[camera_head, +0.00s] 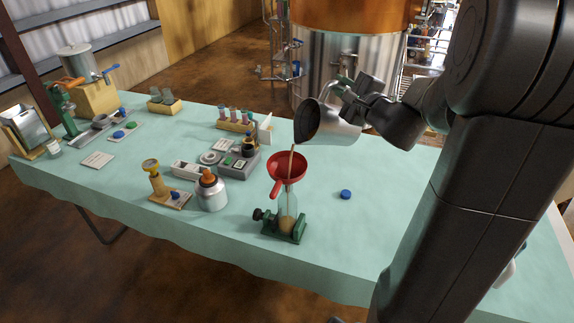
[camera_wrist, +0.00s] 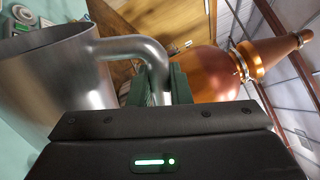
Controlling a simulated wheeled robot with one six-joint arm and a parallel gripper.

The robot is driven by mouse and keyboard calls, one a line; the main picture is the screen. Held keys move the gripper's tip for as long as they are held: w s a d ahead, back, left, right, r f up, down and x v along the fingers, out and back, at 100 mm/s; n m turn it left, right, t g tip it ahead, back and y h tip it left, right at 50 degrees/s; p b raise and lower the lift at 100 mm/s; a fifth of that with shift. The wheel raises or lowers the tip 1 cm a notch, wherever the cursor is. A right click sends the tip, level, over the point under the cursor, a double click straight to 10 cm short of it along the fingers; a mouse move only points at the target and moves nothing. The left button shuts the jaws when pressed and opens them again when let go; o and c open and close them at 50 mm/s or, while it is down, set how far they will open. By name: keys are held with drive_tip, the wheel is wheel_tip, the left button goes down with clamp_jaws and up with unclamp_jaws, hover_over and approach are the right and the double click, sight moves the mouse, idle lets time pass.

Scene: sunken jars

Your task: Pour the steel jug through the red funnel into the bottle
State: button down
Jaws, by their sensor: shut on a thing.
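The steel jug (camera_head: 338,127) is held in the air, tilted with its mouth to the left. A thin brownish stream runs from its lip down into the red funnel (camera_head: 288,167). The funnel sits on top of the clear bottle (camera_head: 288,212), which stands in a green clamp base (camera_head: 284,235). Brownish liquid shows in the bottle's lower part. My gripper (camera_head: 352,88) is shut on the jug's handle, up and right of the funnel. In the wrist view, green fingers (camera_wrist: 158,86) close around the handle (camera_wrist: 137,46), with the jug body (camera_wrist: 60,80) to the left.
A blue cap (camera_head: 345,194) lies on the table right of the bottle. A white jar with an orange stopper (camera_head: 211,192) and a grey device (camera_head: 240,163) stand left of the funnel. A test-tube rack (camera_head: 235,121) is behind. The table's right side is mostly clear.

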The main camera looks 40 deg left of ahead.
sight(331, 80)
drive_tip(key=shift+s+a+r+n+b, duration=0.4)
drive_tip(key=shift+s+r+n+b, duration=0.25)
drive_tip(key=shift+s+b, duration=0.15)
drive_tip(key=shift+s+a+r+n+b, duration=0.35)
drive_tip(key=shift+s+r+n+b, duration=0.2)
drive_tip(key=shift+s+n+b, duration=0.25)
idle(2.7)
drive_tip(key=shift+w, duration=0.15)
idle(0.5)
